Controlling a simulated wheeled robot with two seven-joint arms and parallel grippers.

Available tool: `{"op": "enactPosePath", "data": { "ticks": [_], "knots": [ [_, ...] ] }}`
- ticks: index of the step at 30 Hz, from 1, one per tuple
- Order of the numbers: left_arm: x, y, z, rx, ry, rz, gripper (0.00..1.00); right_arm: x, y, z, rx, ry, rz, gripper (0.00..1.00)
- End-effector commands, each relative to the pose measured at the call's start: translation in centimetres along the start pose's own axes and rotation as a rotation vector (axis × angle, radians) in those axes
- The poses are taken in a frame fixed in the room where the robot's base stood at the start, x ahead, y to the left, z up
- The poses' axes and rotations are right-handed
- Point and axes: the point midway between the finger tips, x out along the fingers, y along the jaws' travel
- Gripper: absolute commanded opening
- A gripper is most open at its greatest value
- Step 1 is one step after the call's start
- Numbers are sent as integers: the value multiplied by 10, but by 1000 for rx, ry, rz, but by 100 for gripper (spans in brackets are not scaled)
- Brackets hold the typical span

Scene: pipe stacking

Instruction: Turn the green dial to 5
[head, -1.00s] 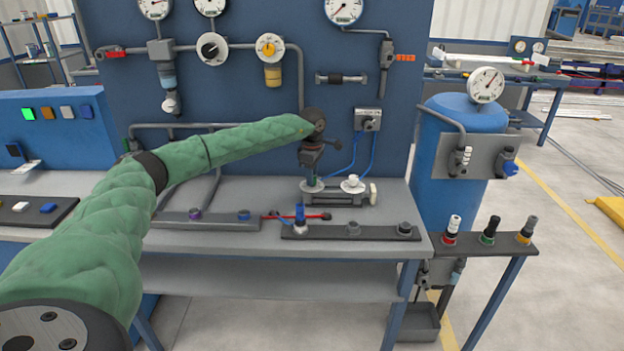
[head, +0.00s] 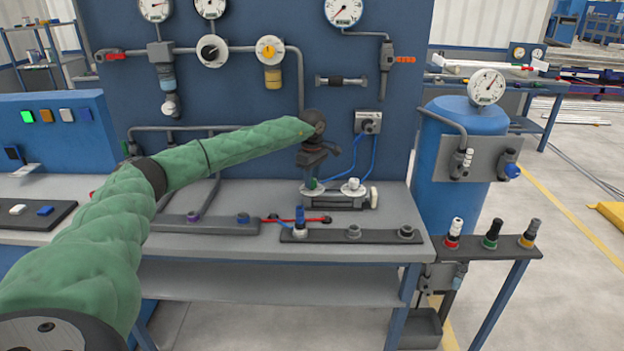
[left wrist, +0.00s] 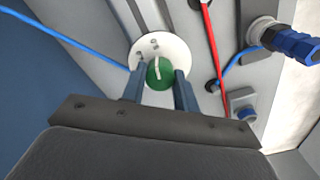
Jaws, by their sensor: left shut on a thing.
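In the head view, my left gripper (head: 313,180) reaches down to the dial's plate on the bench, and the dial is mostly hidden there. A similar white dial (head: 354,185) stands to its right on the same grey mount. The numbers on the green dial's plate are too small to read. My right gripper is not in view.
A grey strip (head: 375,234) with a blue-topped connector (head: 300,218) lies in front of the dials. A red hose (left wrist: 208,38) and blue cables run close by. The blue back panel (head: 240,100) with gauges and knobs rises behind. A blue tank (head: 450,155) stands right.

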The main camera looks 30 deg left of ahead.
Motion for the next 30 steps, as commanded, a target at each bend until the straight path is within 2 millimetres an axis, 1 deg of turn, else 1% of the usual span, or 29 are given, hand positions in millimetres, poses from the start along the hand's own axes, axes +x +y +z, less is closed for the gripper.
{"op": "enactPosePath", "data": {
  "ticks": [2,3,5,6,14,17,20,27,30],
  "knots": [
    [-2,1,-1,-1,0,4,7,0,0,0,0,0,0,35],
    [-2,1,-1,-1,0,4,36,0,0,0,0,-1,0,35],
    [-2,1,-1,-1,0,4,47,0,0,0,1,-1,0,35],
    [-2,1,-1,-1,0,3,52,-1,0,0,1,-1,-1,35],
    [-1,0,0,-1,0,2,52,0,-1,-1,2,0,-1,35],
    [-5,0,0,-1,0,2,52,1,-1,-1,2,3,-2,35],
    [-16,1,0,0,0,4,52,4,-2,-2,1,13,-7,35],
    [-53,1,0,-1,0,4,52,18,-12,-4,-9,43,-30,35],
    [-65,1,-1,-1,0,3,52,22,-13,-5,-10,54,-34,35]
  ]
}}
